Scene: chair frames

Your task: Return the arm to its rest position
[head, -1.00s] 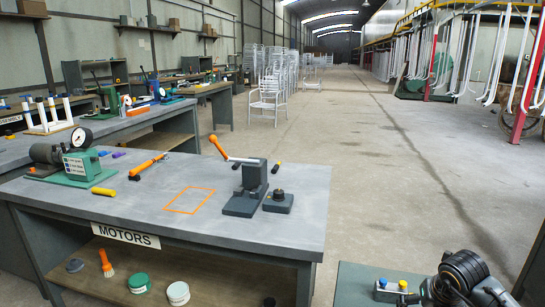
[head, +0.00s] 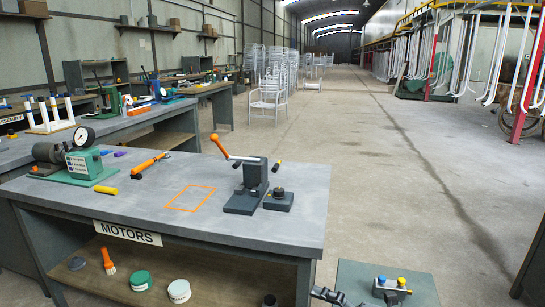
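Only a dark grey, jointed end is visible, and the rest is cut off by the frame. I cannot tell whether its fingers are open or shut, and I see nothing held in it.
The small bench (head: 420,293) bears a block with blue and yellow buttons (head: 392,286). The motors table (head: 120,207) stands left, with an orange-handled press (head: 249,187), a gauge device (head: 82,163) and an orange outlined square (head: 190,198). Clear floor lies behind the small bench.

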